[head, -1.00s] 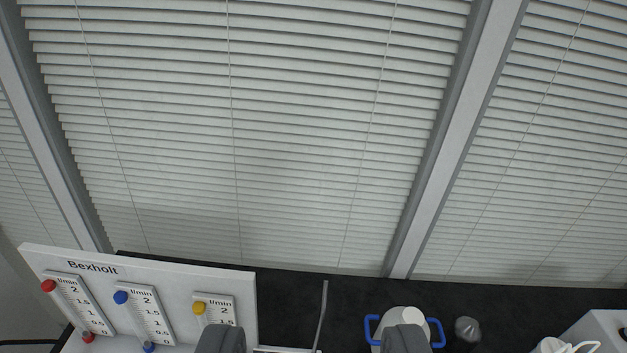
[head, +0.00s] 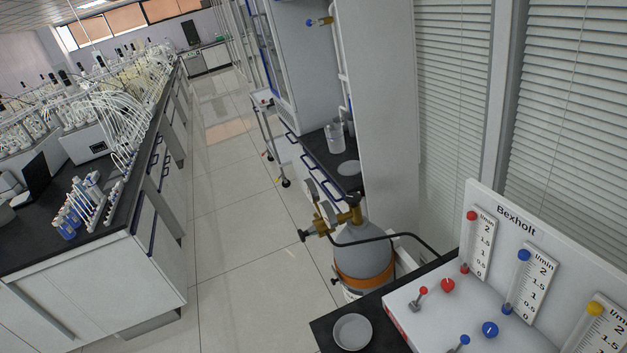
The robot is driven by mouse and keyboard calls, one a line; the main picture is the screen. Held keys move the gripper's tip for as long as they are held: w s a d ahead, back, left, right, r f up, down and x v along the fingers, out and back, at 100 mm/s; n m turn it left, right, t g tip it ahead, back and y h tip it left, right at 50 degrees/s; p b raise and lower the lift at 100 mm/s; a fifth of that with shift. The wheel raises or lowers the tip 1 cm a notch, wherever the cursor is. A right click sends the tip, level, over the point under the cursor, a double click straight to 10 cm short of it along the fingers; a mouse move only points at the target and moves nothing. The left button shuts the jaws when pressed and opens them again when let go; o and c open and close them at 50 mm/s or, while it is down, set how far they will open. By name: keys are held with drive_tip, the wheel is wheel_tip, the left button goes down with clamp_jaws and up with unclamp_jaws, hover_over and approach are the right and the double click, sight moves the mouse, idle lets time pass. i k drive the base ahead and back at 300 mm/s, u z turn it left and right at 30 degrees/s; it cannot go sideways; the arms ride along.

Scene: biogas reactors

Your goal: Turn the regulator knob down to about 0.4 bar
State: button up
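A grey gas cylinder (head: 362,258) with an orange band stands on the floor just beyond the end of the near black bench, right of the middle. A brass regulator (head: 325,224) sits at its top left, with gauges seen nearly edge-on above it. A small dark knob (head: 305,236) sticks out on the regulator's left side. The pressure reading is too small and angled to tell. A black hose runs from the regulator to the right. My gripper is not in view.
The Bexholt flowmeter panel (head: 487,187), with red, blue and yellow floats, stands on the near bench at right. A bench with bottles and tubing (head: 120,222) is at left. The tiled aisle (head: 235,220) between is clear.

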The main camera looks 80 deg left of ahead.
sight(303, 234)
drive_tip(key=u, duration=0.05)
drive_tip(key=k, duration=0.25)
drive_tip(key=u, duration=2.75)
drive_tip(key=k, duration=1.2)
drive_tip(key=z, duration=0.8)
drive_tip(key=i, duration=1)
